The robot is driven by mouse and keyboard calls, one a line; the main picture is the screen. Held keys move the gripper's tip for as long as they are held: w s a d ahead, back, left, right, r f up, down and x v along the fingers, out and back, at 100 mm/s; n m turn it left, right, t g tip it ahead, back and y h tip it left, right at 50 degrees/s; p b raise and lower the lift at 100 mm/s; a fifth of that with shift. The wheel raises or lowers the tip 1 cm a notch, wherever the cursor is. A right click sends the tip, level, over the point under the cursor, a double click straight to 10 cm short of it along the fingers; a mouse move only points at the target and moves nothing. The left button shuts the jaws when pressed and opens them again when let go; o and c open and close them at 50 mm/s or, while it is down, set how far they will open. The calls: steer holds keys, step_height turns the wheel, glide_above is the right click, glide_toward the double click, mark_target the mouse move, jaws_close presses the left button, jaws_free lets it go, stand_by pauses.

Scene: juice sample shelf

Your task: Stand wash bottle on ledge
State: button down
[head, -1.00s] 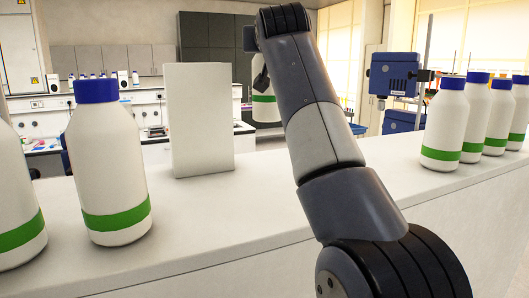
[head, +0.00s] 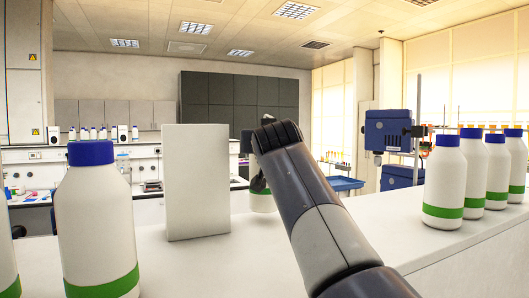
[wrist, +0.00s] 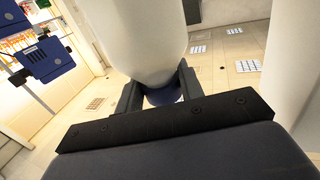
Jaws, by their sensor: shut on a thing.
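The wash bottle, white with a green band (head: 262,202), shows in the head view behind my arm, right of a white upright block. My gripper (head: 257,184) is mostly hidden there by the arm. In the wrist view the gripper (wrist: 160,92) is shut around the bottle's neck, just at its blue cap (wrist: 164,95); the white body (wrist: 150,40) fills the top middle. The bottle looks upright. The white ledge (head: 400,237) runs across the head view. Whether the bottle's base touches it or hangs behind it, I cannot tell.
The white block (head: 196,183) stands on the ledge close to the held bottle. A large blue-capped bottle (head: 96,225) stands at left, with part of another at the edge. A row of similar bottles (head: 444,183) stands at right. The ledge is bare between arm and row.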

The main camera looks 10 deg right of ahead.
steer(key=shift+f, duration=1.1)
steer(key=shift+f, duration=0.15)
steer(key=c, duration=0.9)
jaws_free()
steer(key=s+b, duration=0.1)
steer(key=s, duration=0.3)
steer(key=s+a+b, duration=0.1)
steer(key=s+b, duration=0.1)
steer(key=s, duration=0.2)
steer(key=s+b, duration=0.2)
steer(key=s, duration=0.2)
steer(key=shift+a, duration=0.2)
